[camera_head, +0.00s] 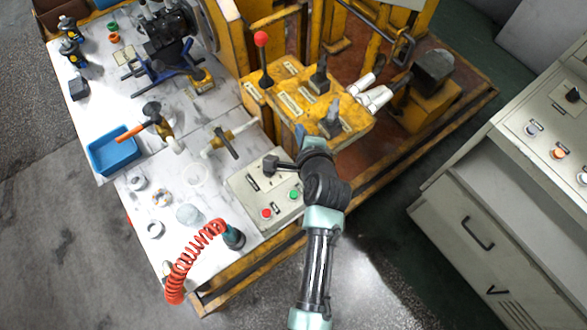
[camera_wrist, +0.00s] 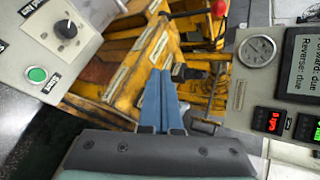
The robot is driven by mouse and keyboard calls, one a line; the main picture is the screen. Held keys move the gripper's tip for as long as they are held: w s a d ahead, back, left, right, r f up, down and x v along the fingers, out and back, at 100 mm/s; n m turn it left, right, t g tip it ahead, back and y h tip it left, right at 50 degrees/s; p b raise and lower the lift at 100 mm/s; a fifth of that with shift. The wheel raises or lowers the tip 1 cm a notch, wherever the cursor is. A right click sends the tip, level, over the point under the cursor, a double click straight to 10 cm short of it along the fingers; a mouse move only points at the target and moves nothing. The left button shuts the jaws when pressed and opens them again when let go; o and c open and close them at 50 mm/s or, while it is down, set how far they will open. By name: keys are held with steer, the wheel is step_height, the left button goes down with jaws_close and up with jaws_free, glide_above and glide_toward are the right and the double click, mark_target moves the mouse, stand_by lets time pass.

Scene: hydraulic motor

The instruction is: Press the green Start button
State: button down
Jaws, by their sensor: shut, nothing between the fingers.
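In the head view, a green button (camera_head: 293,194) and a red button (camera_head: 267,213) are on a grey control box (camera_head: 250,188) at the table's right edge. My gripper (camera_head: 301,131) is up and right of that green button in the picture, apart from it, in front of the yellow valve block. The wrist view shows the blue fingers of my gripper (camera_wrist: 160,98) shut together and empty. A green button (camera_wrist: 37,74) shows at its left on a grey panel with a dark knob (camera_wrist: 66,29). The fingers are clear of it.
A red-knobbed lever (camera_head: 261,39) and several dark levers stand on the yellow block (camera_head: 290,92). A coiled red hose (camera_head: 190,258) lies near the box. A grey cabinet (camera_head: 500,190) is at right. The wrist view shows a gauge (camera_wrist: 257,50) and a display (camera_wrist: 302,62) at right.

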steer(key=s+a+f+m+g+p, duration=0.1)
steer(key=s+f+m+g, duration=0.1)
steer(key=s+f+m, duration=0.2)
steer(key=s+f, duration=0.3)
steer(key=f, duration=0.2)
steer(key=shift+s+f+g+y, duration=0.15)
steer(key=shift+f+g+y, duration=0.1)
steer(key=shift+g+y, duration=0.05)
steer(key=b, duration=0.8)
glide_above(296, 198)
step_height(296, 198, down, 8)
steer(key=shift+f, duration=0.4)
stand_by(0.8)
steer(key=shift+f+b, duration=0.35)
steer(key=shift+f, duration=0.05)
